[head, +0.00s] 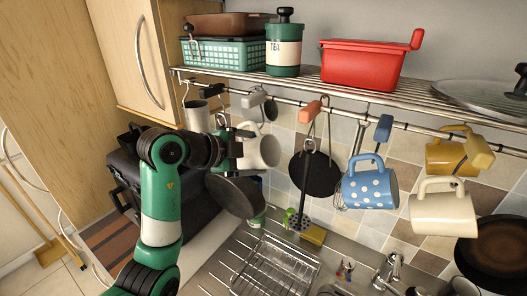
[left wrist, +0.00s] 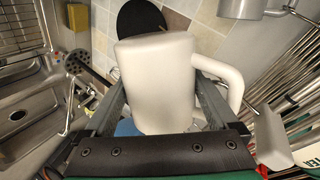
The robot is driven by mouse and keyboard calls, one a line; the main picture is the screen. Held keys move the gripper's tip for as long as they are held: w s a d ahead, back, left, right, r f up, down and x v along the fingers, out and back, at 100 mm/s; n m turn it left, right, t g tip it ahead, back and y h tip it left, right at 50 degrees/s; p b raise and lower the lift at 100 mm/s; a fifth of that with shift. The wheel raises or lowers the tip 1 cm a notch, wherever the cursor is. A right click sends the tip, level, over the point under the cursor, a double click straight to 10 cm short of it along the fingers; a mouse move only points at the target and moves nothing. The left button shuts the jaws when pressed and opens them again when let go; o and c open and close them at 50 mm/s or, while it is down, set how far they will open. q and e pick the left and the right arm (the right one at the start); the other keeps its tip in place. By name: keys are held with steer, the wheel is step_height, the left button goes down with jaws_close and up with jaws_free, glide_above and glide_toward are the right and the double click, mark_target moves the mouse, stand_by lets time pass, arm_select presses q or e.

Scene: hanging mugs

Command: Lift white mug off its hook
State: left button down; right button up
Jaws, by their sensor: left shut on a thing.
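A white mug (head: 261,152) is at the left part of the hook rail. My left gripper (head: 232,150) reaches it from the left and is shut on it. In the left wrist view the white mug (left wrist: 155,80) fills the space between the two fingers, with its handle on the right. I cannot tell whether its handle still touches a hook. A second, cream-white mug (head: 443,214) hangs at the far right. My right gripper is not in view.
The wire shelf (head: 310,81) above holds a tea tin (head: 284,52) and a red box (head: 366,65). A black pan (head: 315,173), a blue dotted mug (head: 370,186) and a yellow mug (head: 445,155) hang to the right. A dish rack (head: 275,266) stands below.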

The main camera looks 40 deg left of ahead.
arm_select(q)
steer(key=shift+s, duration=0.6)
steer(key=shift+d, duration=0.1)
steer(key=s+d, duration=0.1)
steer(key=s, duration=0.6)
stand_by(0.4)
steer(key=s+d+f+n+t+h, duration=0.1)
steer(key=s+f+n+t+h, duration=0.1)
steer(key=s+f+n+h, duration=0.2)
steer(key=shift+s+n, duration=0.7)
steer(key=shift+s, duration=0.25)
